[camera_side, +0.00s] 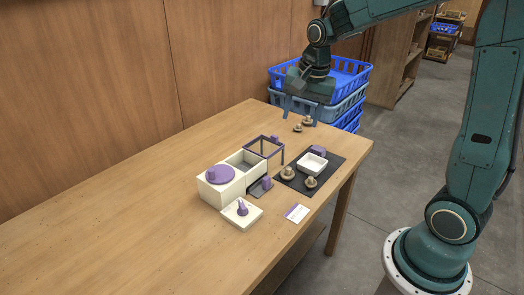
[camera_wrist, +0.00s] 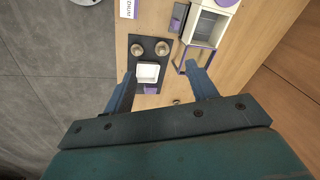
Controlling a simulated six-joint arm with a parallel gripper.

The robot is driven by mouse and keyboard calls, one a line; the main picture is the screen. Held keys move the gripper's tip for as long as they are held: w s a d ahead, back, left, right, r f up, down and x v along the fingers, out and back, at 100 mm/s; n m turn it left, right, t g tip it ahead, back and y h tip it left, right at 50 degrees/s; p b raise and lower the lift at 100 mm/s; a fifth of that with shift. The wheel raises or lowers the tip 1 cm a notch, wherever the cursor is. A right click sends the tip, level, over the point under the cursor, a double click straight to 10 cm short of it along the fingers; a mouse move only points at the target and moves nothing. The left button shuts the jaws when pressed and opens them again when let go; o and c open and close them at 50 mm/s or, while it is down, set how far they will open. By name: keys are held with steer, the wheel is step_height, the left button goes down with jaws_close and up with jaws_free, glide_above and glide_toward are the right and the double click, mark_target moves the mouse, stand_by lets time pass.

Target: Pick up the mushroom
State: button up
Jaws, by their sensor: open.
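Two brown mushrooms, one at the back (camera_side: 307,121) and one a little nearer (camera_side: 298,128), lie on bare wood at the table's far end. Two more, left (camera_side: 288,173) and right (camera_side: 310,183), sit on a dark mat (camera_side: 335,161) beside a small white tray (camera_side: 312,163). My gripper (camera_side: 301,113) is open and empty, pointing down above the far-end pair. In the wrist view its fingers (camera_wrist: 160,72) are spread wide. The mat mushrooms, left (camera_wrist: 137,50) and right (camera_wrist: 162,48), show beyond the tray (camera_wrist: 148,72); a small brown bit (camera_wrist: 177,101) shows near the gripper body, mostly hidden.
A white box with a purple round lid (camera_side: 220,174) and a purple open frame (camera_side: 264,147) stand left of the mat. Blue crates (camera_side: 345,105) stand behind the table. The table's left is clear.

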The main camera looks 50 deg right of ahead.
mark_target(289, 167)
steer(key=shift+w+d+f+m+g, duration=0.3)
steer(key=shift+w+d+f+m, duration=1)
steer(key=shift+f, duration=2.25)
steer(key=shift+w+d+f+m+g, duration=0.3)
steer(key=shift+w+d+f+m, duration=1.05)
steer(key=shift+f, duration=2.25)
steer(key=shift+w+d+f+m+g, duration=0.3)
steer(key=shift+w+d+f+m, duration=1)
steer(key=shift+f, duration=2.25)
steer(key=shift+s+d+f+n, duration=0.1)
steer(key=shift+s+n, duration=0.1)
steer(key=shift+n, duration=0.05)
steer(key=shift+w+d+f, duration=0.1)
steer(key=shift+w+f, duration=0.05)
steer(key=shift+f, duration=2.35)
steer(key=c, duration=0.5)
